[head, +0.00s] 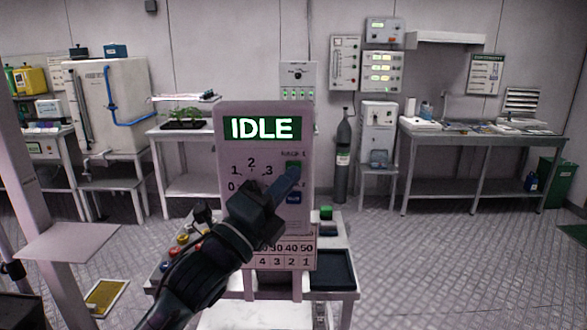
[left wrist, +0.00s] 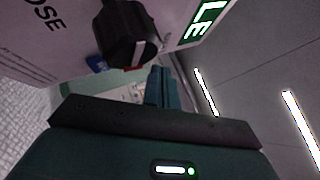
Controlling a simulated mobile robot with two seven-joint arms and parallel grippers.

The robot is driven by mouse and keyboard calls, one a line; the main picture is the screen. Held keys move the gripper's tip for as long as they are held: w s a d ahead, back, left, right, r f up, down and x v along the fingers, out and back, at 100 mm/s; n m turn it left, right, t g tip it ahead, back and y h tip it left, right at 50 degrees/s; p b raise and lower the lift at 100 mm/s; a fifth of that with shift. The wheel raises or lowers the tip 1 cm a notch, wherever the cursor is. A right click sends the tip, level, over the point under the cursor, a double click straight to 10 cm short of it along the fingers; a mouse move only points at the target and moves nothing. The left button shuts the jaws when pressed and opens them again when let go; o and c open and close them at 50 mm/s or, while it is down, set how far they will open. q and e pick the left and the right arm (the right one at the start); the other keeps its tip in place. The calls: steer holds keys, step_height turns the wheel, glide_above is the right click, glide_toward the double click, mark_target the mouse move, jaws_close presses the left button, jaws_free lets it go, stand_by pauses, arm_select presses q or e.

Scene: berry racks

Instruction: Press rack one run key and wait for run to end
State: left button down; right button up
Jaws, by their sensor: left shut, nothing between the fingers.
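The rack panel (head: 226,150) is a pale upright board with a lit display (head: 262,128) reading IDLE. A small label that looks like RACK 1 sits above a green key (head: 293,168) on its right side. A blue key (head: 293,198) is below. My left gripper (head: 290,182) is shut and empty, its fingertips at the lower edge of the green key; I cannot tell whether they touch it. In the left wrist view the shut fingers (left wrist: 163,88) point toward the panel, beside a dark knob (left wrist: 127,35). The green key is not clear there. My right gripper is not in view.
My forearm hides the dial's lower part, numbered 0 to 3. The panel stands on a small table with a dark tray (head: 332,268) and coloured knobs (head: 182,240) at left. Side benches (head: 480,136) line the back wall. The floor at right is open.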

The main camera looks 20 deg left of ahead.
arm_select(q)
steer(key=shift+w, duration=0.15)
stand_by(1.3)
steer(key=shift+w+a, duration=0.1)
steer(key=shift+w, duration=0.15)
steer(key=shift+w+a, duration=0.15)
steer(key=shift+w, duration=0.3)
stand_by(0.7)
steer(key=shift+s, duration=0.1)
steer(key=shift+s+d, duration=0.25)
steer(key=shift+s, duration=0.5)
steer(key=shift+s, duration=0.1)
steer(key=s, duration=0.2)
steer(key=s+d, duration=0.1)
steer(key=s, duration=0.1)
steer(key=shift+s+d+p, duration=0.2)
steer(key=shift+s+p, duration=0.1)
steer(key=shift+p, duration=0.1)
stand_by(0.5)
